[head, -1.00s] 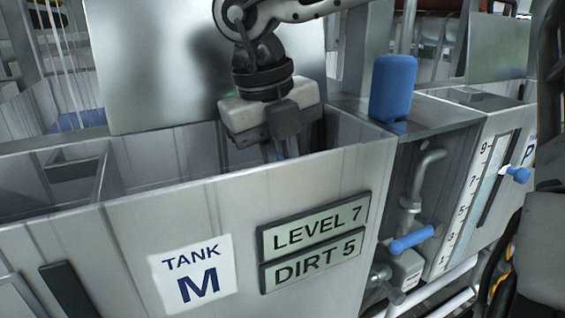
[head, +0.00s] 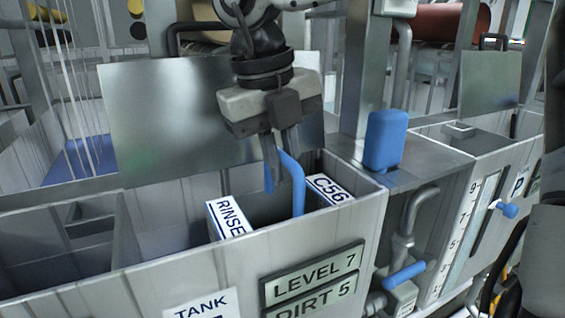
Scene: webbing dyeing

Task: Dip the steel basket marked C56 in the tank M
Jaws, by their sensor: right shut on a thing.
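Tank M (head: 140,292) is the grey metal tank in front, its name plate cut off by the bottom edge. My right gripper (head: 281,160) points down over its right compartment, shut on a blue bent handle (head: 298,190). A white label reading C56 (head: 329,190) shows right of the handle and one reading RINSE (head: 226,220) left of it, both near the tank's rim. The steel basket's body is hidden behind the tank's front wall, so I cannot tell how deep it sits. My left gripper is not in view.
A divider (head: 125,230) separates the tank's left compartment. Plates on the front wall read LEVEL 7 (head: 312,272) and DIRT 5. A steel panel (head: 165,120) stands behind. A blue block (head: 386,140) and a pipe with a blue lever (head: 404,275) are at the right.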

